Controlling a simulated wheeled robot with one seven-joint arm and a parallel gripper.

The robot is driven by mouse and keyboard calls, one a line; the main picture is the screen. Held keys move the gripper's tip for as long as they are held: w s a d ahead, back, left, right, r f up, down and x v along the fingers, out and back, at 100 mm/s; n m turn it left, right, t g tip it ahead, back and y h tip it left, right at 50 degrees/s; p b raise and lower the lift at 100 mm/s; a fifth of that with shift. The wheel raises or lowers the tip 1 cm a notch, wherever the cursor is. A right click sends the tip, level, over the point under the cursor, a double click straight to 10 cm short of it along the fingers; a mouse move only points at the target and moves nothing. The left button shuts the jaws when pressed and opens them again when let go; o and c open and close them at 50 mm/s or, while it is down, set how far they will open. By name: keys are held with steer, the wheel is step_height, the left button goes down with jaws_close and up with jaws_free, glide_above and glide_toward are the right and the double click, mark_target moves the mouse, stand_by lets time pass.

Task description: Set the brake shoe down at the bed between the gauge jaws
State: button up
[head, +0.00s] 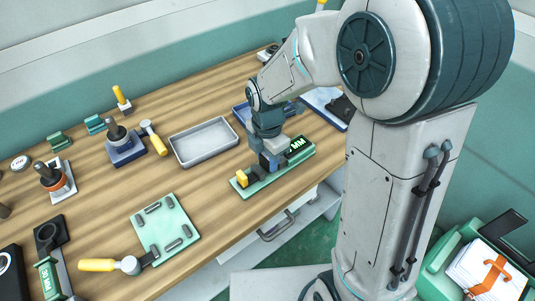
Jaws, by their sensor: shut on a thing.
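The gauge (260,186) is a long, low green base near the front edge of the bench. It has a yellow jaw (242,177) at its left end and a dark display (298,145) reading "MM" on the right. My gripper (269,158) points down at the middle of the gauge, between the yellow jaw and the display. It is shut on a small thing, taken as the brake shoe. The fingers and dark parts around them largely hide it. I cannot tell whether it touches the bed.
An empty grey tray (203,142) lies left of my gripper, and a blue tray (241,114) is behind it. A pale green plate (163,228) with dark bars lies at the front left. Bare wood separates the plate and the gauge.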

steer(key=shift+f, duration=0.45)
steer(key=o, duration=1.1)
step_height(320, 180, up, 14)
steer(key=shift+f, duration=0.1)
steer(key=s+d+m+t, duration=0.1)
steer(key=s+d+m, duration=0.3)
steer(key=m, duration=0.4)
steer(key=s+d+f+m+t, duration=0.1)
steer(key=s+d+m, duration=0.2)
steer(key=m, duration=0.5)
steer(key=s+d+f+m, duration=0.1)
steer(key=s+d+m, duration=0.3)
steer(key=m, duration=0.5)
steer(key=shift+s+d+t, duration=0.35)
steer(key=shift+s+t, duration=0.05)
steer(key=shift+s, duration=0.2)
